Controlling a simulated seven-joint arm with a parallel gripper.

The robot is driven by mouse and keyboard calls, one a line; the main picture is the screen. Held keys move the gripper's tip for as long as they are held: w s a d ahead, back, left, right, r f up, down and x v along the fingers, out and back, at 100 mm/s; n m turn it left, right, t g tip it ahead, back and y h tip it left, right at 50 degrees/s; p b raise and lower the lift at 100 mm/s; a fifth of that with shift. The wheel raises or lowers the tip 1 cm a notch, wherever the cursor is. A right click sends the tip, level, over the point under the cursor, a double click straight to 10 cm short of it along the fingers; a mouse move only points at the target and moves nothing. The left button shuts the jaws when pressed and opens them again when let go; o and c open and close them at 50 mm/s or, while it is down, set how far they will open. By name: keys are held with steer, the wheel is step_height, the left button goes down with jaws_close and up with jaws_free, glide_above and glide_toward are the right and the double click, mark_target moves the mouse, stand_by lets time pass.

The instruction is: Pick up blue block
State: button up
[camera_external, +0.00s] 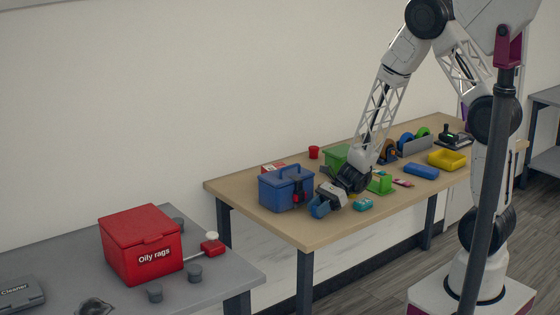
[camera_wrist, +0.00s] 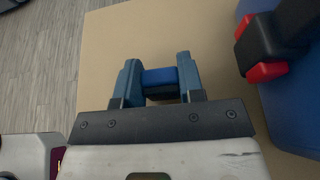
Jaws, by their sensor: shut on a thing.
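In the wrist view, the blue block (camera_wrist: 160,76) sits between the two blue-grey fingers of my gripper (camera_wrist: 158,72), touching both. A dark part shows just below the block. In the external view, my gripper (camera_external: 318,207) is low over the near-left part of the wooden table, just right of the blue toolbox. The block cannot be told apart from the blue fingers there. I cannot tell whether the block rests on the table or is slightly lifted.
The blue toolbox (camera_external: 285,190) with red latches stands close beside my gripper; it also shows in the wrist view (camera_wrist: 292,75). A green block (camera_external: 381,184), a teal item (camera_external: 362,204), a blue tray (camera_external: 421,171) and a yellow bin (camera_external: 447,160) lie to the right. The table's front edge is close.

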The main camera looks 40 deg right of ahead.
steer(key=shift+r, duration=0.15)
steer(key=shift+r, duration=1.65)
steer(key=s+d, duration=0.3)
steer(key=s, duration=0.4)
steer(key=s+d+r, duration=0.1)
steer(key=s+d, duration=0.3)
steer(key=s, duration=0.3)
steer(key=shift+s+r, duration=0.15)
steer(key=shift+s, duration=0.05)
